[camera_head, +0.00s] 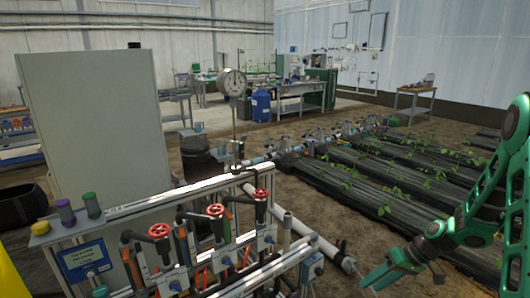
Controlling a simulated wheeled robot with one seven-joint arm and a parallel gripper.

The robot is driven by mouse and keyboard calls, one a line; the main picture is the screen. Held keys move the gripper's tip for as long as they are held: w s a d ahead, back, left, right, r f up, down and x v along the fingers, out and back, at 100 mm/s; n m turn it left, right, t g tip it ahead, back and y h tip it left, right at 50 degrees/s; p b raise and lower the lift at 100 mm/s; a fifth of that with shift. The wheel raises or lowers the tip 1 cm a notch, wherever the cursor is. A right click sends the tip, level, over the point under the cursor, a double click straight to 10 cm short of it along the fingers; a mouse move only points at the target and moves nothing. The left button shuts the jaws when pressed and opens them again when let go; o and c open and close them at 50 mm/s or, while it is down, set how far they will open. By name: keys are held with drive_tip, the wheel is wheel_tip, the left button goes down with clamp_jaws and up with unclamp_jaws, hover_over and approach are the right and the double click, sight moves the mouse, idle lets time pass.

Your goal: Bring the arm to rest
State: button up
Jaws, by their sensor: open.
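My green arm (486,205) comes in from the right edge and bends down toward the lower right. My gripper (376,277) is at its lower end, low in the picture and pointing left. It is open and I see nothing between its fingers. It is to the right of the skid's white pipe end (348,265), and I cannot tell how close in depth.
The skid (215,270) has red-handled valves (215,210) and a blue label plate (86,261). Colored-lid jars (66,212) stand at its left. A gauge (232,83) rises behind. A grey cabinet (95,120) stands left. Planted beds (400,180) lie behind my arm.

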drive_tip(key=s+d+r+m+g+h, duration=0.1)
drive_tip(key=s+d+r+m+h, duration=0.2)
drive_tip(key=s+r, duration=0.9)
drive_tip(key=s+d+r+m+h, duration=0.3)
drive_tip(key=s+r+m, duration=0.2)
drive_tip(key=s+r, duration=0.7)
drive_tip(key=s, duration=0.6)
drive_tip(key=shift+s+g, duration=0.35)
drive_tip(key=shift+g, duration=0.05)
drive_tip(key=shift+w+f+h, duration=0.2)
drive_tip(key=shift+w+h, duration=0.1)
drive_tip(key=shift+w, duration=0.35)
drive_tip(key=shift+c, duration=0.7)
